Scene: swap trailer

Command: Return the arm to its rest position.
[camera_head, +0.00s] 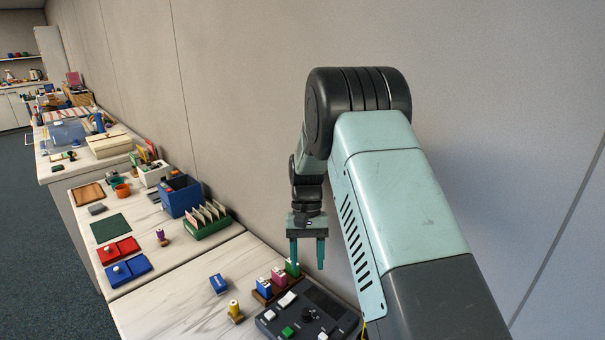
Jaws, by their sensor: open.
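My gripper (307,254) hangs pointing down at the right of the near counter, just above and behind the dark control panel. Its two teal fingers are apart and nothing is between them. My arm reaches up from the lower right, bends at a black joint at the top and drops to the gripper. How much height lies between the fingertips and the things below cannot be told exactly.
Near counter (180,300): dark control panel (318,318), several colored blocks in a wooden holder (263,290), a yellow piece (235,311), a blue block (219,284). Left of it stand a green card rack (208,222) and blue bin (181,197). A wall (240,120) runs behind.

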